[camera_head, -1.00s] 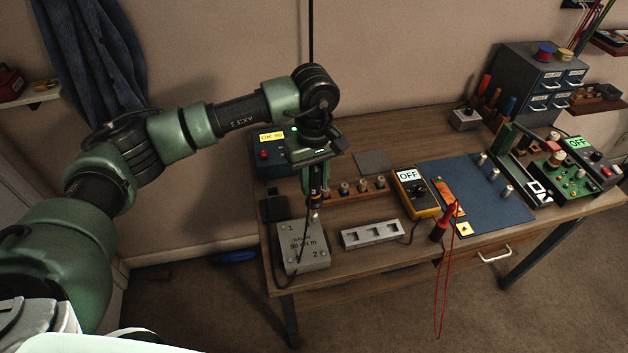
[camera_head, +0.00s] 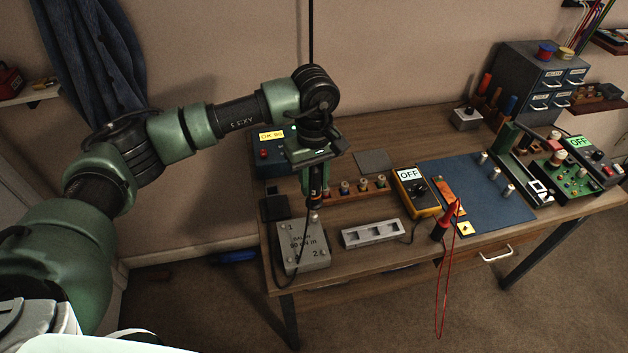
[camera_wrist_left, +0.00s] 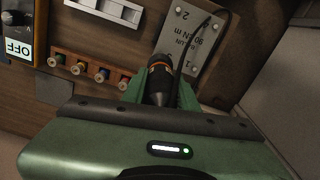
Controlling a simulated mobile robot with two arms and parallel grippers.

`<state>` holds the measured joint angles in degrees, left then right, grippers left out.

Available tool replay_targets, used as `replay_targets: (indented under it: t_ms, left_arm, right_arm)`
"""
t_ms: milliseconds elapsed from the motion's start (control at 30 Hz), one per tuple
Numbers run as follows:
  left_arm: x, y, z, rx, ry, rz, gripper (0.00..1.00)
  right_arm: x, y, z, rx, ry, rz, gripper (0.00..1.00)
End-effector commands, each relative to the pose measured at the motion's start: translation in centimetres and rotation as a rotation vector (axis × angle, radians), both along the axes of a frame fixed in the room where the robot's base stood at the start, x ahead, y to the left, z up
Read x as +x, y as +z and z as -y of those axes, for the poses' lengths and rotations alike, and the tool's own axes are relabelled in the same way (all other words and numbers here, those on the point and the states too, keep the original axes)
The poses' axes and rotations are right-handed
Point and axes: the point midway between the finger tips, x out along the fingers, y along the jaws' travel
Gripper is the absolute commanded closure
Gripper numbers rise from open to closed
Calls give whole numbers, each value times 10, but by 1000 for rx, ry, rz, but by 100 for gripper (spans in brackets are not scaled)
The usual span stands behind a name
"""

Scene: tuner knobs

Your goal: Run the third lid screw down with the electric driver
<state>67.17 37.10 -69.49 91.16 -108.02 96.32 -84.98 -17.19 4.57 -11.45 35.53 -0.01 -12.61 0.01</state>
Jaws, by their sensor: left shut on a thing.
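My left gripper (camera_head: 314,178) is shut on the electric driver (camera_head: 316,194), a black body with orange bands, held upright with its tip down. The driver also shows between the green fingers in the left wrist view (camera_wrist_left: 159,76). Its tip is at the far right corner of the grey lid (camera_head: 302,256), on or just above a screw there; I cannot tell whether they touch. The lid is marked 1, 2 and a torque in cN m. The third screw's head is hidden or too small to make out. My right gripper is out of view.
A dark cable runs from the driver across the lid. A blue driver unit (camera_head: 266,160) with a yellow display stands behind. A wooden rack of knobs (camera_head: 352,192), a grey slotted block (camera_head: 371,234) and a yellow meter (camera_head: 416,198) reading OFF are to the right.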

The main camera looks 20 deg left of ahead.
Motion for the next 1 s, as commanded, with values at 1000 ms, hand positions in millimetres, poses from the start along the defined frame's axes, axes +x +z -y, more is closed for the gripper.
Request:
replay_targets:
  t_ms: [1000]
  left_arm:
    - [0, -8, 0, 0, 0, 0, 100]
  right_arm:
    - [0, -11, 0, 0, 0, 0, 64]
